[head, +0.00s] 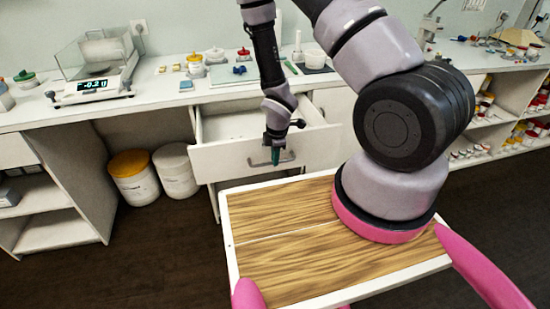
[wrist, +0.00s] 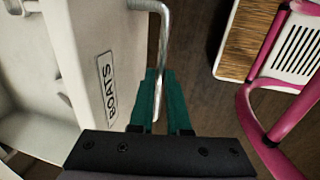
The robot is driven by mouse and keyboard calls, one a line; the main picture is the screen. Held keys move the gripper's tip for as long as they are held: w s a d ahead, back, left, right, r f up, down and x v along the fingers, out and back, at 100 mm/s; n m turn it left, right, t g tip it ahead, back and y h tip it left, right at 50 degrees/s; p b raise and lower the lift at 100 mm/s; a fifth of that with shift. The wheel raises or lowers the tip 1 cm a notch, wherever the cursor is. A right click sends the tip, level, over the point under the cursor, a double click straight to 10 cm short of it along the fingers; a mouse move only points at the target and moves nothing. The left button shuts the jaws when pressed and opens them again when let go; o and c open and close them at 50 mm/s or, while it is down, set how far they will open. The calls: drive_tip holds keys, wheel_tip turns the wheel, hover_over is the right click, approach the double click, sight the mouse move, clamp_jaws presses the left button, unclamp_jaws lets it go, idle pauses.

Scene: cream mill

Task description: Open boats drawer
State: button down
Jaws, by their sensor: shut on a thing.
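The boats drawer (head: 240,163) is a white drawer under the counter, pulled out from the cabinet, with its inside showing. Its front carries a "BOATS" label (wrist: 107,88) in the wrist view. A metal bar handle (head: 286,157) is fixed to the front; it also shows in the wrist view (wrist: 164,45). My gripper (head: 275,154) has teal fingers and is shut on the handle. In the wrist view the fingers (wrist: 153,98) stand on both sides of the bar, beside the drawer front.
A balance (head: 92,86), small jars (head: 195,66) and tools stand on the counter (head: 150,98) above. Two lidded buckets (head: 134,177) stand on the floor left of the drawer. My wood-topped base is close in front of the drawer.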

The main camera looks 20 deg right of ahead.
drive_tip(key=shift+s, duration=0.1)
idle(0.3)
drive_tip(key=c, duration=0.9)
unclamp_jaws()
drive_tip(key=r, duration=0.3)
drive_tip(key=s+r, duration=0.1)
drive_tip(key=r, duration=0.3)
drive_tip(key=s+r, duration=0.1)
drive_tip(key=r, duration=0.2)
drive_tip(key=shift+r, duration=0.3)
